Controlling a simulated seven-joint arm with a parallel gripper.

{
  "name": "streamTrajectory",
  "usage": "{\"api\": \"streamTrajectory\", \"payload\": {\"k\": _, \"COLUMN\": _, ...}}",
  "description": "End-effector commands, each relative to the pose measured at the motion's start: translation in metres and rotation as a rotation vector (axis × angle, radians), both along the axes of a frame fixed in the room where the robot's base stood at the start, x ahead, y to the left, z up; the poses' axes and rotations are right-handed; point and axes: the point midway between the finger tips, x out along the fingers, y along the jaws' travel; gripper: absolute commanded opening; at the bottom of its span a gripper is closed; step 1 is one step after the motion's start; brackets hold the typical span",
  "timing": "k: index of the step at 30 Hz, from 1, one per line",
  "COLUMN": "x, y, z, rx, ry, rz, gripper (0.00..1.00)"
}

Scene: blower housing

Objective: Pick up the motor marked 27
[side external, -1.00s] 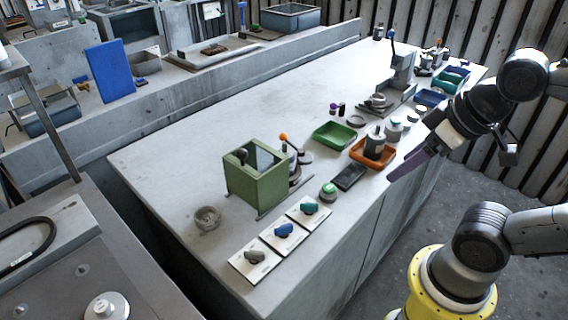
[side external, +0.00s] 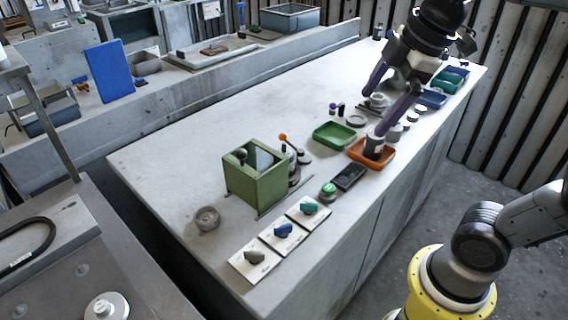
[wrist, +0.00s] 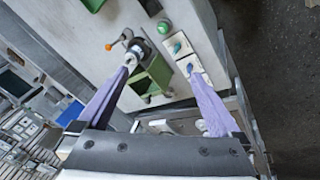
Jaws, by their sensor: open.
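A dark grey cylinder (side external: 373,147), which looks like a motor, stands in the orange tray (side external: 386,161) on the bench. No number 27 is legible on it or on anything else. My gripper (side external: 376,112) is open and empty over the far right part of the bench. Its two long purple fingers are spread, and one fingertip overlaps the space just above the cylinder in the side view. I cannot tell whether they touch. In the wrist view my gripper (wrist: 160,66) is also open, with nothing between the fingertips; the orange tray does not show clearly there.
A green tray (side external: 334,135) lies left of the orange one. A green box (side external: 255,184) with levers stands nearer, with several white cards (side external: 283,236) bearing knobs. A black flat case (side external: 348,177) lies near the front edge. Blue trays (side external: 432,98) sit behind.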

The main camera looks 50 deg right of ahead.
Motion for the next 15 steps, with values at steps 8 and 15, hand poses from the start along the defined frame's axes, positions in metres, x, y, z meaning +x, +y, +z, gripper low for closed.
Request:
{"api": "streamTrajectory", "payload": {"k": 8, "x": 0.105, "y": 0.002, "z": 0.009, "rx": -0.113, "ry": 0.153, "rz": 0.362, "gripper": 1.00}}
{"api": "streamTrajectory", "payload": {"k": 15, "x": 0.182, "y": 0.004, "z": -0.031, "rx": -0.124, "ry": 0.274, "rz": 0.504, "gripper": 1.00}}
